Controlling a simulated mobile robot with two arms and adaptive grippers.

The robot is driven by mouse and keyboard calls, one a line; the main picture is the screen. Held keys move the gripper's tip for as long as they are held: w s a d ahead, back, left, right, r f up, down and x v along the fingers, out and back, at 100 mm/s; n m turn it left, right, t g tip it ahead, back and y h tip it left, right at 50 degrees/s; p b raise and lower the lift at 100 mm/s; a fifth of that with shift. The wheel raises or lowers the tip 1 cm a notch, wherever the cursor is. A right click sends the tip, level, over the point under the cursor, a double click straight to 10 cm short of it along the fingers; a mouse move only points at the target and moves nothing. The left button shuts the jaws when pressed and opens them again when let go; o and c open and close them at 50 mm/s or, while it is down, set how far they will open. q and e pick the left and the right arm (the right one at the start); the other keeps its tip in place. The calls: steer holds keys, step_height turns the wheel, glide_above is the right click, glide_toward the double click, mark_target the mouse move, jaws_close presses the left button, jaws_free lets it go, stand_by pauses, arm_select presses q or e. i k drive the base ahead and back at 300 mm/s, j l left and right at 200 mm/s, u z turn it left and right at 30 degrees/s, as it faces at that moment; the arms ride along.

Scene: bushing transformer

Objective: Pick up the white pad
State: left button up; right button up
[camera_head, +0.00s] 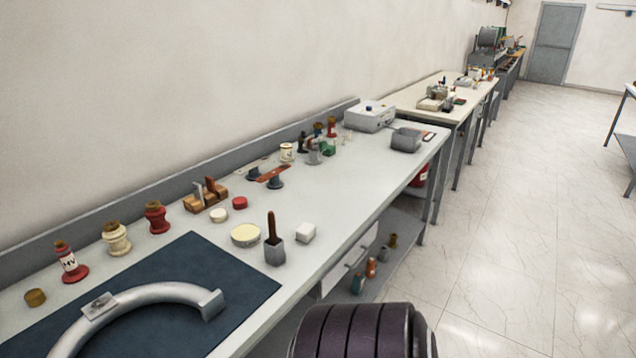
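A small white block with rounded edges, which looks like the white pad (306,232), lies on the workbench (345,195) near its front edge. It is just right of a grey square holder (275,252) with a brown handle standing up in it. A round cream-coloured disc (245,235) lies to the left of the holder, and a smaller whitish disc (219,215) lies farther back. Neither of my grippers is in view. A dark ribbed rounded part at the bottom edge looks like part of my own body.
A dark blue mat (235,268) with a curved grey pipe (170,292) covers the near left of the bench. Red and cream insulators (117,240) stand along the back. The bench is clear right of the white block. An open drawer (350,258) is below the bench front.

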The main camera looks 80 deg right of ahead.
mark_target(306, 232)
steer(key=z, duration=2.35)
steer(key=u, duration=1.9)
steer(key=z, duration=1.4)
steer(key=i+l, duration=0.2)
steer(key=l, duration=0.1)
